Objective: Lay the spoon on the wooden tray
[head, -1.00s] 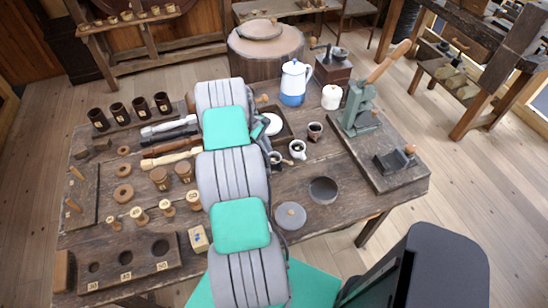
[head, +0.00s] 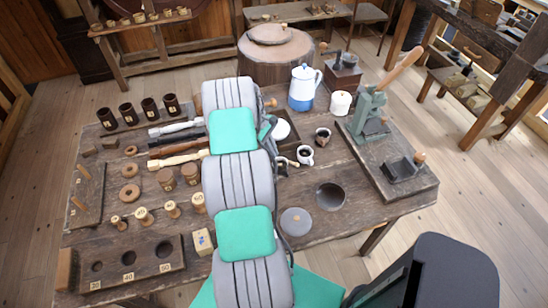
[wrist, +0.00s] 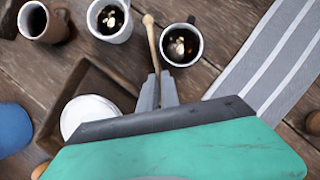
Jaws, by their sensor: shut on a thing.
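In the wrist view my gripper (wrist: 157,88) is shut on the handle of a thin wooden spoon (wrist: 151,40). The spoon's rounded end lies between a white mug (wrist: 97,30) and a dark-filled cup (wrist: 167,50); whether it touches either cannot be told. The wooden tray (wrist: 82,75) is left of my gripper in this view, with a round white object (wrist: 88,112) in it. In the head view my arm hides the gripper and part of the tray (head: 293,122).
A brown cup (wrist: 33,22) stands beyond the tray, and a blue object (wrist: 10,130) is at the left edge. In the head view a blue-white pot (head: 302,90) and a green press (head: 368,110) stand behind and right. A grey disc (head: 296,221) lies at the front.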

